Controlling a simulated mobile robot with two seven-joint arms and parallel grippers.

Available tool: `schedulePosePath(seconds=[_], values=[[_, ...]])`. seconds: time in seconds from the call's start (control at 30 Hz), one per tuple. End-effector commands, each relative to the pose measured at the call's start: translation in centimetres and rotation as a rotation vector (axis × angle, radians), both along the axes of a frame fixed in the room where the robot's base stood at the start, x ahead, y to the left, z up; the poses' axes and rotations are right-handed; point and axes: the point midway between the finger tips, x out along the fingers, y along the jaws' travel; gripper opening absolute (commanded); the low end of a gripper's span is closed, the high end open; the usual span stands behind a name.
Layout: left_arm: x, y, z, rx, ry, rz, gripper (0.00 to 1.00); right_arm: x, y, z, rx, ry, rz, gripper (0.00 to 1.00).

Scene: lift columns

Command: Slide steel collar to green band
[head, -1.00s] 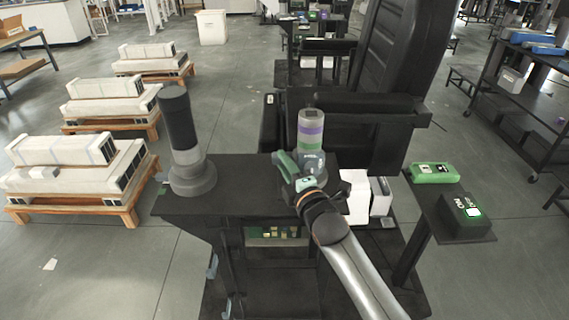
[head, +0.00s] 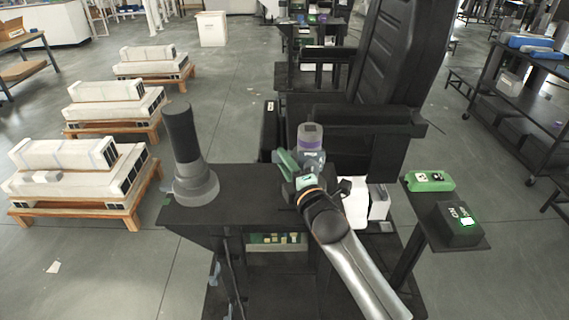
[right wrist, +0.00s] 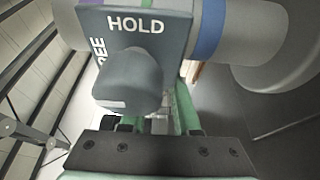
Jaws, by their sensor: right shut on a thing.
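The right lift column (head: 310,133) stands on the black bench, with a grey top and a purple band. The steel collar (right wrist: 180,15) is around this column. Its dark plate reads HOLD and partly FREE, and a grey knob (right wrist: 130,80) sticks out of it. My left gripper is not in view.
A second column (head: 182,140), black with a grey base, stands at the bench's left. A side shelf at right carries a green box (head: 430,181) and a black box (head: 458,222) with a lit panel. A black chair-like machine (head: 395,75) rises behind. The bench top (head: 240,190) between is clear.

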Motion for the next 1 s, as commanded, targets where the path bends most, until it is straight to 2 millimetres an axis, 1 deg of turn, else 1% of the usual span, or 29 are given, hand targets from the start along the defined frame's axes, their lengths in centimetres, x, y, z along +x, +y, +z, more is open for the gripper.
schedulePosePath(seconds=[0.03, 0.2, 0.23, 0.47, 0.77, 0.87, 1.0], values=[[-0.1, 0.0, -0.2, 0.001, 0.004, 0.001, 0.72, 0.0, 0.0, 0.3, 0.003, -0.009, 0.001, 0.0], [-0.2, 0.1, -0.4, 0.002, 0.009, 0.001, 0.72, 0.0, 0.0, 0.3, 0.003, -0.009, 0.001, 0.0], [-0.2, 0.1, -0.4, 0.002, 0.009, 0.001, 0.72, 0.0, 0.0, 0.3, 0.003, -0.009, 0.001, 0.33], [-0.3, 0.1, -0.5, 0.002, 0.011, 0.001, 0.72, 0.0, 0.0, 0.1, 0.001, -0.005, 0.0, 0.59], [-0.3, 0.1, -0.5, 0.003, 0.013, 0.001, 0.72, -0.1, 0.0, -0.1, 0.001, -0.002, 0.0, 0.6], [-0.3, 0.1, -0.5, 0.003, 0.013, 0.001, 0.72, -0.6, -0.3, -0.1, -0.001, -0.002, 0.0, 0.6], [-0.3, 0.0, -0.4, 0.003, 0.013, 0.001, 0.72, -2.1, -0.9, -0.2, -0.001, -0.002, 0.0, 0.6]])
